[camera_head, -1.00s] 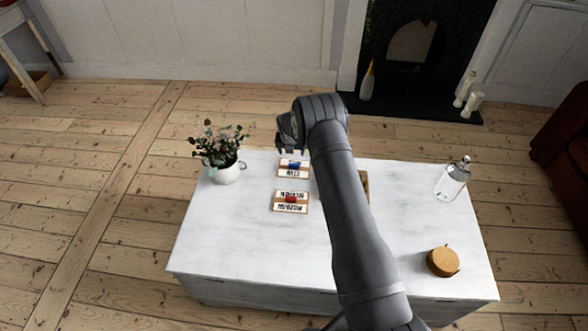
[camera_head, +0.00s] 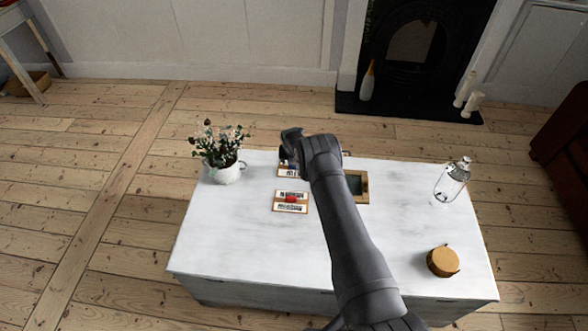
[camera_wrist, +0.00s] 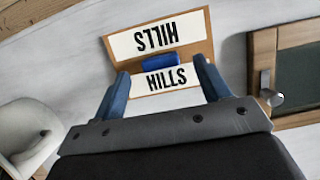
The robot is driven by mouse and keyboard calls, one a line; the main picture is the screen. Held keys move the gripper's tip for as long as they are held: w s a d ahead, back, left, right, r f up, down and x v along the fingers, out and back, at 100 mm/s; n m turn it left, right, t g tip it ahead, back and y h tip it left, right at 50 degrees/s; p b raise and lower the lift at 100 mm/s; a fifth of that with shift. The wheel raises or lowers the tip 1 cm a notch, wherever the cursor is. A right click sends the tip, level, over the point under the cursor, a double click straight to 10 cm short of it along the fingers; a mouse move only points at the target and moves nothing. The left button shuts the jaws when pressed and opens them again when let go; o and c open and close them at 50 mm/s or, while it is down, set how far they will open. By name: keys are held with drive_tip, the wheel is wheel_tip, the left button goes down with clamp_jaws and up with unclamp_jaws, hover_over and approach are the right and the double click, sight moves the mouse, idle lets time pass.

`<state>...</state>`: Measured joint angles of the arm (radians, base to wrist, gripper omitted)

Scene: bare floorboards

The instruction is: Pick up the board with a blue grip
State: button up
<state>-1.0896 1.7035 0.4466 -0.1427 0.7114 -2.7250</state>
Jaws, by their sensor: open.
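The board with a blue grip (camera_wrist: 158,38) is a tan board with white strips lettered HILLS; its blue grip (camera_wrist: 160,61) lies across the middle. In the head view only the near edge of this board (camera_head: 287,173) shows under my arm. My gripper (camera_wrist: 161,68) is open, with one blue-grey finger on each side of the blue grip, and nothing is clearly held. In the head view the gripper (camera_head: 289,158) is over the board, its fingertips hidden. I cannot tell whether the fingers touch the board.
A similar board with a red grip (camera_head: 291,198) lies nearer. A wood-framed dark panel (camera_head: 364,187) is right of my arm. A potted plant (camera_head: 224,172) stands left; a glass bottle (camera_head: 451,181) and a round wooden object (camera_head: 443,262) are right. The white tabletop (camera_head: 240,245) is clear in front.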

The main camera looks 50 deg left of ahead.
drive_tip(key=shift+x, duration=1.1)
drive_tip(key=shift+c, duration=0.2)
drive_tip(key=c, duration=1.1)
drive_tip(key=shift+o, duration=0.2)
drive_tip(key=shift+r, duration=0.1)
